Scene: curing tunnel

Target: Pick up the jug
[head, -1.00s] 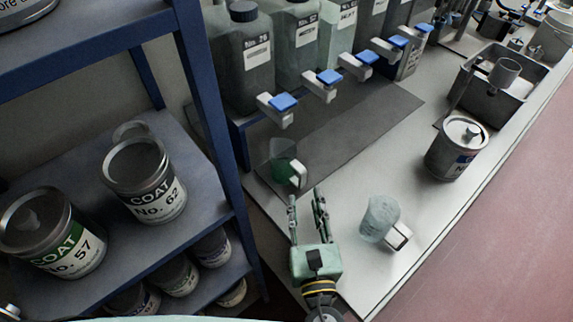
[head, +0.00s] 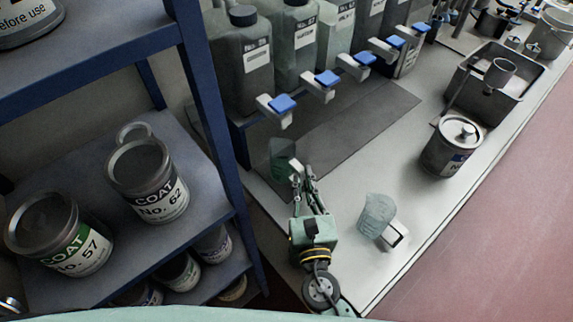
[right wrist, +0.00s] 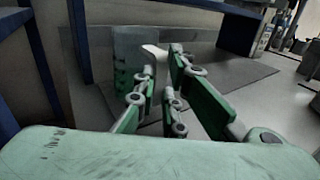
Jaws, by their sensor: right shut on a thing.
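A see-through jug with green in its lower part (head: 282,158) stands on the edge of the dark mat, below the first tap. Its white handle points toward my right gripper (head: 303,174), whose fingers are closed on that handle. In the right wrist view the jug (right wrist: 132,58) is beyond the fingers, and the handle's end shows between the fingertips (right wrist: 163,70). The lower handle is hidden by the fingers. A second jug, pale and clear with a white handle (head: 377,214), stands on the bench to the right. My left gripper is not in view.
Large bottles (head: 243,60) with blue-levered taps (head: 283,103) line the back. A blue shelf (head: 205,100) with coating cans (head: 148,180) stands close on the left. A lidded can (head: 452,148) and a metal basin (head: 500,85) are at right. The front bench is mostly clear.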

